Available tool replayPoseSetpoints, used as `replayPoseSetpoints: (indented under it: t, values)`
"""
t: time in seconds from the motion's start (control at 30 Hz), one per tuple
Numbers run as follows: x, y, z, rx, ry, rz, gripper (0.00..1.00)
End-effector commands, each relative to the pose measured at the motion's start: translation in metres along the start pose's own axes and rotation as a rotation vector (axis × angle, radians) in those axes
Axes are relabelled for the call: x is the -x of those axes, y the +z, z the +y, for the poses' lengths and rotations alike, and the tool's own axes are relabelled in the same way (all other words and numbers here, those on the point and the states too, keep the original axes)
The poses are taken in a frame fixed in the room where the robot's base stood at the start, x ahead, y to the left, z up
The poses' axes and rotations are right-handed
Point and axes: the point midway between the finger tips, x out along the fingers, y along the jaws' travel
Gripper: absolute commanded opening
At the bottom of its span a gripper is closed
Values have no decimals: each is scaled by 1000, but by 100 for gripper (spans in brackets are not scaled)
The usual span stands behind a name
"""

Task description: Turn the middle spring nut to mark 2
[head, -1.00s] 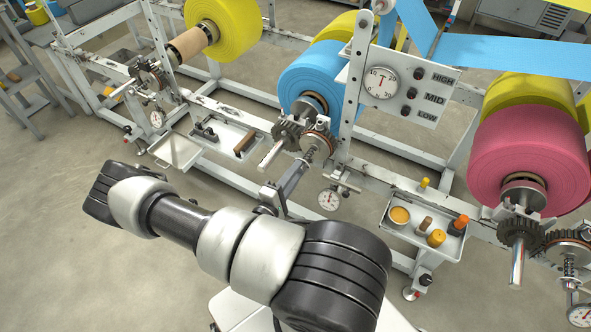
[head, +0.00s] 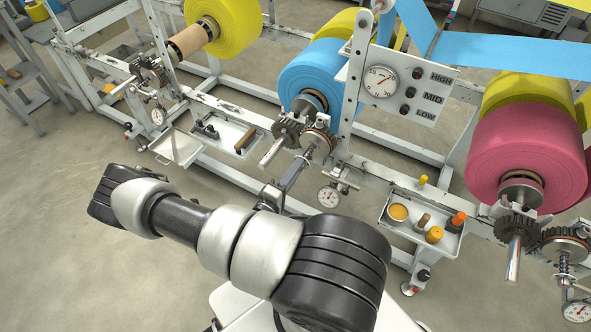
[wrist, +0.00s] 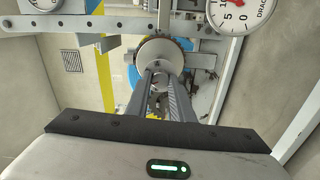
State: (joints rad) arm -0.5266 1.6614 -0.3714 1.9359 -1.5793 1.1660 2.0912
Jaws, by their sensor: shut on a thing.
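The middle spring nut is at the front of the brake (head: 316,138) beside the blue roll (head: 320,78). My gripper (head: 306,156) reaches up to it from below in the head view and hides most of the spring and the nut. In the wrist view my two fingers (wrist: 161,80) lie close together, shut on the nut in front of the round brake disc (wrist: 160,55). The nut's marks cannot be read.
A small gauge (head: 328,197) hangs just right of my gripper. A tray (head: 393,228) with a cup and several small pegs is to the right. Another tray (head: 222,142) is at left. The pink roll (head: 530,150) has its own brake. The floor at left is clear.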

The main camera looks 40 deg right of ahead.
Motion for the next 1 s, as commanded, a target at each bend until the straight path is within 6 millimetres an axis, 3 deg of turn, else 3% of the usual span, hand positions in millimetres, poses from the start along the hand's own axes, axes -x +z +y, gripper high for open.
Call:
replayPoseSetpoints:
  t: [0.03,0.13,0.53,0.67,1.0]
  values:
    - [1,0,-1,0,-2,0,26]
    - [1,0,-1,1,-2,0,40]
    - [9,-1,0,0,-2,2,40]
    - [30,-2,0,-1,-4,3,40]
    - [114,-2,0,0,-4,5,40]
